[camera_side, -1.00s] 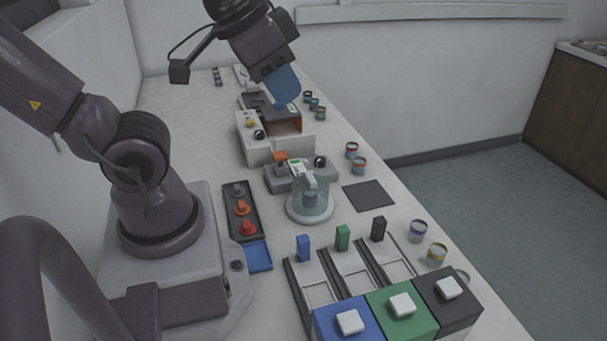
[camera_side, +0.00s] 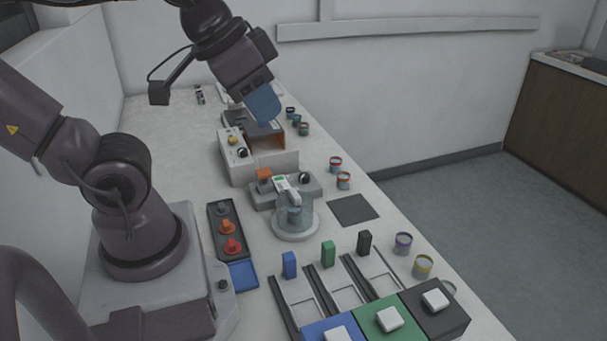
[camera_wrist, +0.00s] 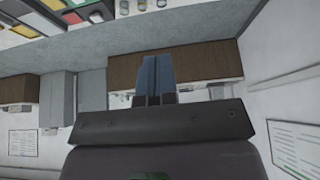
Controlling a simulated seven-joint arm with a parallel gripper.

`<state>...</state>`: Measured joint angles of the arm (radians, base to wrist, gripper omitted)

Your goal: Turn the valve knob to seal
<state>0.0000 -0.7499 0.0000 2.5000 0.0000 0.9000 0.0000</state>
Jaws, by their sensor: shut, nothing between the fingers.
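A black knob (camera_side: 304,178) sits on the right end of a grey unit (camera_side: 266,198), beside a clear domed chamber (camera_side: 295,217). Another black knob (camera_side: 242,153) is on the front of the white press box (camera_side: 238,172). I cannot tell from the pictures which one is the valve knob. My gripper (camera_side: 265,122) has blue fingers pointing down, by the opening of the press box in the side view. It looks apart from both knobs. In the wrist view the fingers (camera_wrist: 157,77) are together and empty; neither knob shows there.
Several small jars (camera_side: 344,180) stand along the right table edge. A dark square mat (camera_side: 354,210) lies near the chamber. A black tray (camera_side: 224,229) with orange and red pieces is left of it. Blue, green and black dispensers (camera_side: 387,319) fill the front.

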